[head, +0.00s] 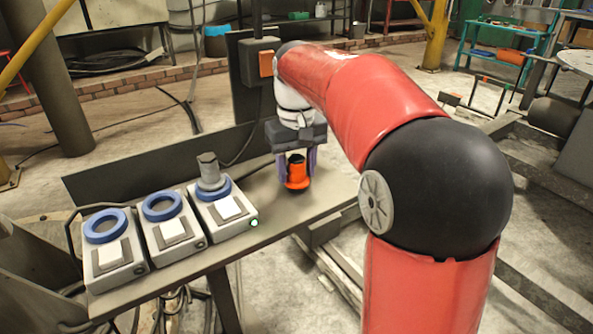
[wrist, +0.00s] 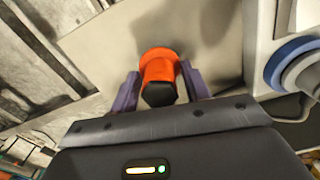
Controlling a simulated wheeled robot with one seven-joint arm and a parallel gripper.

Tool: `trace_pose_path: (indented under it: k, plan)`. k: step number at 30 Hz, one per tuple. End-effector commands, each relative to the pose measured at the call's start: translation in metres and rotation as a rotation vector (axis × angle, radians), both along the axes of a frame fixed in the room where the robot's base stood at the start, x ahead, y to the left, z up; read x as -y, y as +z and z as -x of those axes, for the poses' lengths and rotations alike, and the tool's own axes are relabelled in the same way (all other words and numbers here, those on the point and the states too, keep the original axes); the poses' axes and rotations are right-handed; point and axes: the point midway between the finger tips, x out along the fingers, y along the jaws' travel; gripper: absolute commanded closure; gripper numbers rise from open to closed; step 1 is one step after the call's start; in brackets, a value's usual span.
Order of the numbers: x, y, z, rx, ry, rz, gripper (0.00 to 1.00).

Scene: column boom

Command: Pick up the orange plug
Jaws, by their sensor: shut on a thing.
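The orange plug (head: 297,175) has a black end and an orange flange. It is between the two purple fingers of my gripper (head: 297,165) in the head view, over the right part of the bench. In the wrist view the plug (wrist: 159,68) sits between the fingers of my gripper (wrist: 160,88), which are shut on it. A dark shadow lies on the bench below the plug, and the plug appears a little above the surface. The exact gap is hard to tell.
Three grey socket boxes with blue rings stand on the bench (head: 275,205) to the left: a left box (head: 115,275), a middle box (head: 172,245) and a right box (head: 240,230). A grey plug (head: 210,170) stands in the right one. A low panel (head: 130,178) runs behind.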

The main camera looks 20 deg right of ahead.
Motion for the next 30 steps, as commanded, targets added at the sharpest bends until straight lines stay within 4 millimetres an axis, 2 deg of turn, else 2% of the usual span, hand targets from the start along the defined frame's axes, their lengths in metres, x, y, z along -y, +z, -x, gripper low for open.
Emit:
trace_pose_path:
  k: [5, 8, 15, 21, 24, 30]
  plan:
    - [0.0, 0.024, -0.001, 0.003, 0.0, 0.0, 0.79]
    - [0.0, 0.046, -0.001, 0.004, 0.0, 0.0, 0.79]
    - [0.0, 0.118, -0.001, 0.004, 0.0, -0.001, 0.79]
    - [0.0, 0.166, -0.001, 0.003, 0.0, 0.0, 0.79]
    - [0.0, 0.181, -0.001, 0.002, 0.0, 0.0, 0.79]
    - [0.0, 0.198, 0.0, 0.0, 0.0, 0.0, 0.79]
